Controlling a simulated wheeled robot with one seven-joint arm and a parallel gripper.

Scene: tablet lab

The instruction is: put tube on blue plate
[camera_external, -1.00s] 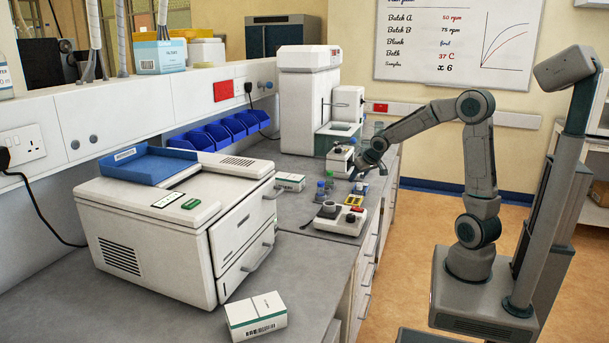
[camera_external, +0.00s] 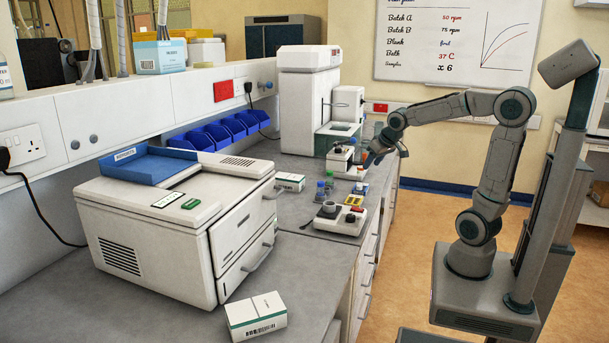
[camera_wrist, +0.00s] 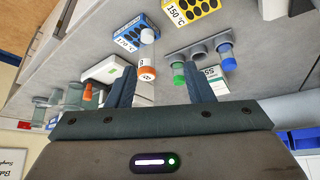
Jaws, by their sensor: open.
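My gripper (camera_external: 377,158) is over the far bench edge, open and empty; in the wrist view its two fingers (camera_wrist: 161,70) point at the bench. An orange-capped tube (camera_wrist: 147,73) shows between the fingers, closer to the left one. I cannot tell how far below them it is. A blue block labelled 170 °C (camera_wrist: 128,40) lies beyond it, and seems to be the blue plate. A small white round thing shows against its edge. A yellow block labelled 150 °C (camera_wrist: 188,14) is next to it.
A white instrument (camera_external: 340,219) stands nearer on the bench. A large white machine (camera_external: 303,100) stands behind.

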